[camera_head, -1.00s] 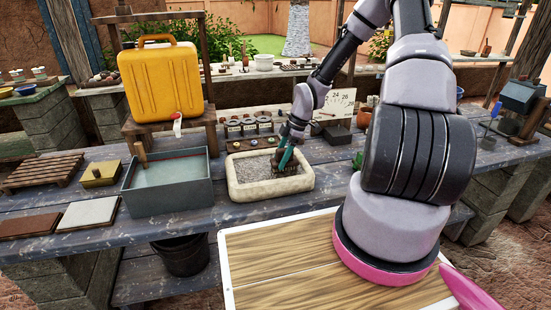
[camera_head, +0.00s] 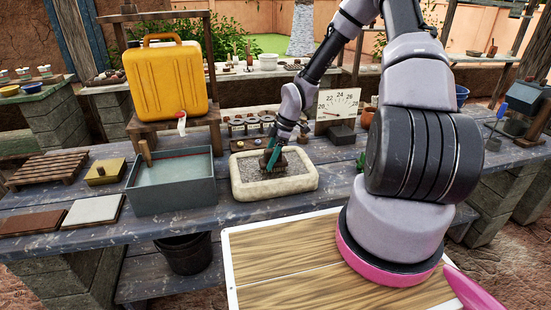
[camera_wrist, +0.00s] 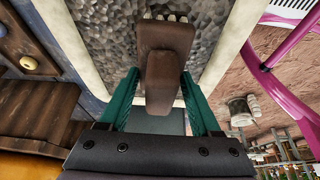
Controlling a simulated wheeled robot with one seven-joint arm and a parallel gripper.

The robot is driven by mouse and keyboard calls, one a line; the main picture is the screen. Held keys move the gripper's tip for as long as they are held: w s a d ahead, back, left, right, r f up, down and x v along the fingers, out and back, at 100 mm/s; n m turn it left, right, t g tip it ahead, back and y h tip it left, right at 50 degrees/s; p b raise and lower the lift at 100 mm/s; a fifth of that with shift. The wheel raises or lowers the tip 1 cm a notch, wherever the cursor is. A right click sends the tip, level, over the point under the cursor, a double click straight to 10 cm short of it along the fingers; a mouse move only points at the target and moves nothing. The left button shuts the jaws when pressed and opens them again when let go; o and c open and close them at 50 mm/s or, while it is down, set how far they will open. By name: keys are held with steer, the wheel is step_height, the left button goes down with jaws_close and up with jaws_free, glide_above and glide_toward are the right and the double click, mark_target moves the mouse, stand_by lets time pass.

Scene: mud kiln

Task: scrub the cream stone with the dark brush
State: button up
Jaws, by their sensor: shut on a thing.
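My gripper (camera_wrist: 160,108) is shut on the dark brown brush (camera_wrist: 165,55); its teal fingers stand on either side of the handle. Pale bristles show at the brush's far end in the wrist view. In the head view my gripper (camera_head: 274,153) and the brush are over a cream-rimmed stone trough (camera_head: 280,191) filled with grey gravel. I cannot tell whether the bristles touch the gravel. A flat pale cream slab (camera_head: 93,210) lies at the front left of the bench, well apart from the brush, beside a red-brown slab (camera_head: 32,220).
A grey-blue basin (camera_head: 172,195) stands left of the trough, with a yellow jerrycan (camera_head: 165,80) on a wooden stand behind. A dial board (camera_head: 340,104) and dark block (camera_head: 341,135) are behind right. A small yellow box (camera_head: 105,172) and wooden rack (camera_head: 48,168) stand left.

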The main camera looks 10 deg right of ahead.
steer(key=shift+w+a, duration=0.15)
steer(key=shift+a, duration=1.25)
steer(key=shift+w+a, duration=0.1)
steer(key=shift+a, duration=1.3)
steer(key=shift+w+d+f, duration=0.1)
steer(key=shift+w+d, duration=0.05)
steer(key=shift+d, duration=1.35)
steer(key=shift+w+d, duration=0.15)
steer(key=shift+d, duration=1.2)
steer(key=shift+w+d, duration=0.15)
steer(key=shift+d, duration=1.15)
steer(key=shift+w+d, duration=0.15)
steer(key=shift+d, duration=1.15)
steer(key=shift+w+a, duration=0.15)
steer(key=shift+a, duration=1.7)
steer(key=shift+w+a, duration=0.2)
steer(key=shift+a, duration=1.6)
steer(key=shift+w+a, duration=0.15)
steer(key=shift+a, duration=1.7)
steer(key=shift+w+d, duration=0.15)
steer(key=shift+d, duration=1.25)
steer(key=shift+w+d, duration=0.2)
steer(key=shift+d, duration=1.15)
steer(key=shift+w+d, duration=0.15)
steer(key=shift+d, duration=1.25)
steer(key=shift+w+d+f, duration=0.1)
steer(key=shift+d, duration=1.35)
